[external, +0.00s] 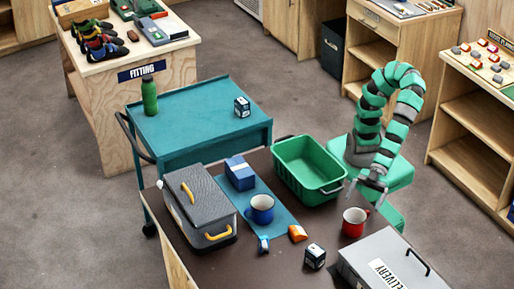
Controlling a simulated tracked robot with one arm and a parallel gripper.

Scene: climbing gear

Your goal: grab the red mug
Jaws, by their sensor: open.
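The red mug (354,222) stands upright on the brown table, right of the blue mat and near the grey delivery box. Its inside looks pale. My gripper (366,196) hangs from my green arm just above and behind the mug. It points down, open and empty, and looks apart from the mug. The exact gap between them is hard to tell from this one view.
A green bin (309,170) is left of my gripper. A blue mug (261,209) stands on a blue mat (283,221). An orange block (298,233) and a dark cube (315,256) lie left of the red mug. A grey box (385,262) is close in front.

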